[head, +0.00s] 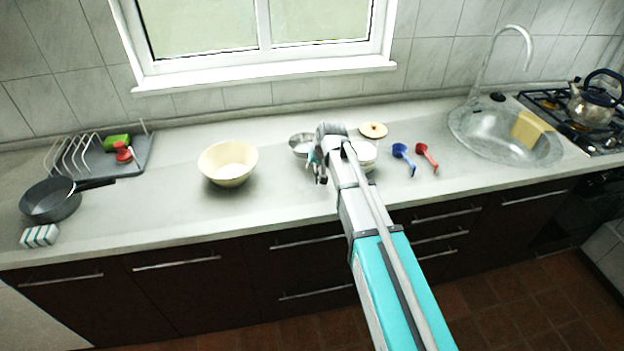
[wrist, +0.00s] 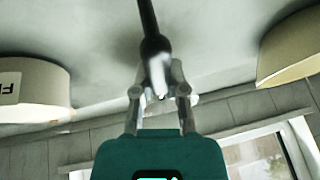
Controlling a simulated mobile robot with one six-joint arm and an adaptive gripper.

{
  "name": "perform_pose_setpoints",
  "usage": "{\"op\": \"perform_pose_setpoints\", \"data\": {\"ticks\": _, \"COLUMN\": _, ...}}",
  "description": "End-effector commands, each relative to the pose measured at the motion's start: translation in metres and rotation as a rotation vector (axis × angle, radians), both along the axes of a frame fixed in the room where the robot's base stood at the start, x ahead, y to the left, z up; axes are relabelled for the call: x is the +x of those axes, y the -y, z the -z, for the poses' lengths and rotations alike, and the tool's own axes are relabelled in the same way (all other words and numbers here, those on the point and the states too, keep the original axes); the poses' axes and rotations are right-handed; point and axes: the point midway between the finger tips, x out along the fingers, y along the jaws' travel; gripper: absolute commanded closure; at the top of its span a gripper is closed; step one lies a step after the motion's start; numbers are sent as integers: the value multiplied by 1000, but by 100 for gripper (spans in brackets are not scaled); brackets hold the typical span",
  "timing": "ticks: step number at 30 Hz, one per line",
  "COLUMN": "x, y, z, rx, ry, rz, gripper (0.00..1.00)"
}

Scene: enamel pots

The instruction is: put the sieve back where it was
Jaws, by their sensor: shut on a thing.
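My gripper (head: 318,164) is low over the counter between the cream bowl and the white pot. In the wrist view its fingers (wrist: 159,92) are shut on the sieve's handle (wrist: 155,45), which is dark with a pale part between the fingers. A round grey metal bowl that looks like the sieve (head: 300,143) shows just behind and left of the gripper in the head view, partly hidden by it. I cannot tell whether the sieve touches the counter.
The cream bowl (head: 228,163) stands left; it also shows in the wrist view (wrist: 290,48). The white pot (head: 366,153), labelled in the wrist view (wrist: 34,88), is close right, partly behind my arm. A lid (head: 373,130), blue ladle (head: 404,157) and red ladle (head: 427,157) lie nearby.

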Motion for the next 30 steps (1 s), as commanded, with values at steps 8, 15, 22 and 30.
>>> {"op": "perform_pose_setpoints", "data": {"ticks": 8, "x": 5, "y": -3, "z": 7, "rx": 0, "ry": 1, "rz": 0, "gripper": 100}}
{"op": "perform_pose_setpoints", "data": {"ticks": 15, "x": 5, "y": -3, "z": 7, "rx": 0, "ry": 1, "rz": 0, "gripper": 100}}
{"op": "perform_pose_setpoints", "data": {"ticks": 22, "x": 11, "y": -7, "z": 17, "rx": 0, "ry": 1, "rz": 0, "gripper": 100}}
{"op": "perform_pose_setpoints", "data": {"ticks": 30, "x": 12, "y": -7, "z": 40, "rx": 0, "ry": 1, "rz": 0, "gripper": 100}}
